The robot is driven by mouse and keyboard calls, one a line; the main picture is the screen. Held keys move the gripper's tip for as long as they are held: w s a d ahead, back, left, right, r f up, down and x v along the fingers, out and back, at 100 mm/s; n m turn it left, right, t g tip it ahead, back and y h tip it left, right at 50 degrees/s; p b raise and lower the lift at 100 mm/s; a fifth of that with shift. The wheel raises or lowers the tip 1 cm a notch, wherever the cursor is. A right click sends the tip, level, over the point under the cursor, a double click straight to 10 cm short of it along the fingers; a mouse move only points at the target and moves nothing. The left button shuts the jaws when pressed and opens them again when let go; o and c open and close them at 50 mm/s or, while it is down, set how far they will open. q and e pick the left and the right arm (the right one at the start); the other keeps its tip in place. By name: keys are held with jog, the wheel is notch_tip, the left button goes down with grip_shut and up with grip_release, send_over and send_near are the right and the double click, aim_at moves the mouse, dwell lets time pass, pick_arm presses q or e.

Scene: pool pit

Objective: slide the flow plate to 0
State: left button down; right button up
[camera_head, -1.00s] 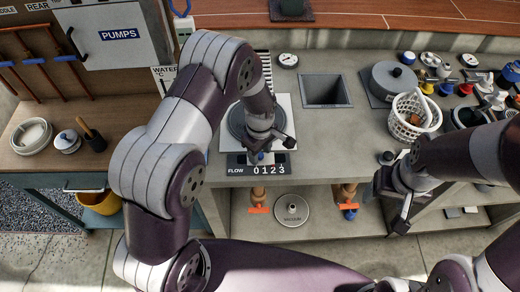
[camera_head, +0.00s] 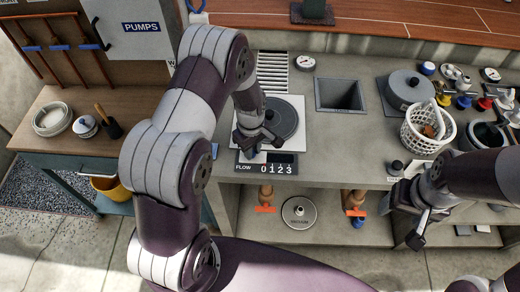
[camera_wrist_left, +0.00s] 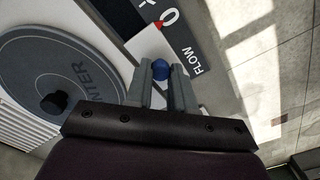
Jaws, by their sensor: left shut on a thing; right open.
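The flow scale, a dark strip marked FLOW 0 1 2 3 (camera_head: 268,168), lies on the counter's front edge. My left gripper (camera_head: 249,151) is just behind its FLOW end, left of the 0. In the left wrist view my left gripper (camera_wrist_left: 161,82) is shut on the blue knob (camera_wrist_left: 160,68) of the flow plate. A red pointer (camera_wrist_left: 158,25) shows beside the 0 there. The flow plate itself is partly hidden, and its edges are hard to tell. My right gripper (camera_head: 418,225) is open and empty before the counter's right part.
A grey round disc (camera_head: 285,116) on a white square stands behind the scale. A square opening (camera_head: 340,94) lies to its right. A white basket (camera_head: 414,137) and several fittings crowd the right side. Orange-handled valves (camera_head: 355,211) are on the lower shelf.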

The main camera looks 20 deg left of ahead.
pick_arm(q)
jog(key=c, duration=1)
grip_release()
jog(key=shift+s+a, duration=0.15)
jog(key=shift+a, duration=0.2)
pick_arm(e)
jog(key=shift+s+a+r, duration=0.1)
jog(key=shift+s+a, duration=0.05)
jog(key=shift+a, duration=0.2)
pick_arm(q)
jog(key=shift+d, duration=0.15)
pick_arm(e)
jog(key=shift+d, duration=0.1)
pick_arm(q)
jog(key=shift+r, duration=0.3)
notch_tip(320, 180, up, 12)
jog(key=shift+r+b, duration=0.1)
jog(key=shift+b, duration=0.85)
pick_arm(e)
notch_tip(320, 180, down, 2)
pick_arm(q)
jog(key=s+m, duration=0.4)
jog(key=s+d+r+m+t, duration=0.1)
jog(key=s+m, duration=0.3)
jog(key=s, duration=0.1)
jog(key=s+m, duration=0.4)
jog(key=shift+s+d+r, duration=0.2)
jog(key=shift+s+d, duration=0.15)
jog(key=shift+d, duration=0.05)
